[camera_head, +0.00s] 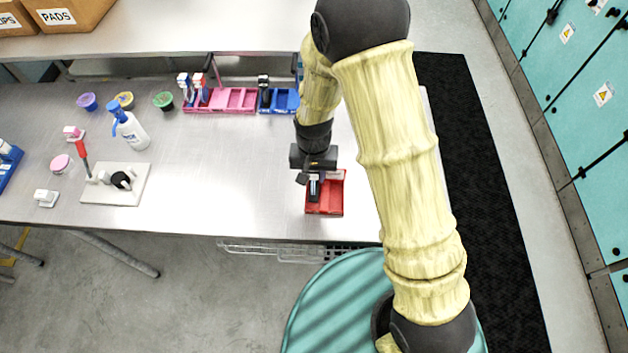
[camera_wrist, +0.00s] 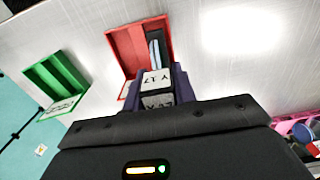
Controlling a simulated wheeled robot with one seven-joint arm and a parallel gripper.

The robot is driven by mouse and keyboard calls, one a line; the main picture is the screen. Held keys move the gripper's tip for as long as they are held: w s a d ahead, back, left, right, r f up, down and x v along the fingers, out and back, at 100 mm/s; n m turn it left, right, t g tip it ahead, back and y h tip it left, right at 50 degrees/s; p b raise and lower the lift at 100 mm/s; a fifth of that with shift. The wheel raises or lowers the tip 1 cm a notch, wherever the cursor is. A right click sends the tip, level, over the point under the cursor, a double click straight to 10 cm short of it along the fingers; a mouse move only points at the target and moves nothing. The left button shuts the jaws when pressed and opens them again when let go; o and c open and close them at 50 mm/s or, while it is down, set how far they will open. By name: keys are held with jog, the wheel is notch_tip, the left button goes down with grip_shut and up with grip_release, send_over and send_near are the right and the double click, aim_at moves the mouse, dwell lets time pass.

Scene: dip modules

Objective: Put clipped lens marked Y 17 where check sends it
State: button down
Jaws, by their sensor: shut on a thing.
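A white station (camera_head: 112,190) with a red lever and black knob stands at the left.
A green tray (camera_wrist: 42,78) stands beside the red one in the wrist view. Pink trays (camera_head: 235,100) and a blue tray (camera_head: 285,101) line the back, some holding upright pieces. A white bottle (camera_head: 133,132) and colored pots are left. The table's middle is clear.

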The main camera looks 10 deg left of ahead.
aim_at(314, 183)
jog(key=shift+a+f+p, duration=0.1)
jog(key=shift+f+p, duration=0.6)
jog(key=shift+f, duration=1.3)
jog(key=shift+d, duration=0.2)
jog(key=shift+f, duration=0.25)
jog(key=c, duration=1.1)
grip_release()
jog(key=shift+a, duration=0.1)
jog(key=shift+r, duration=0.1)
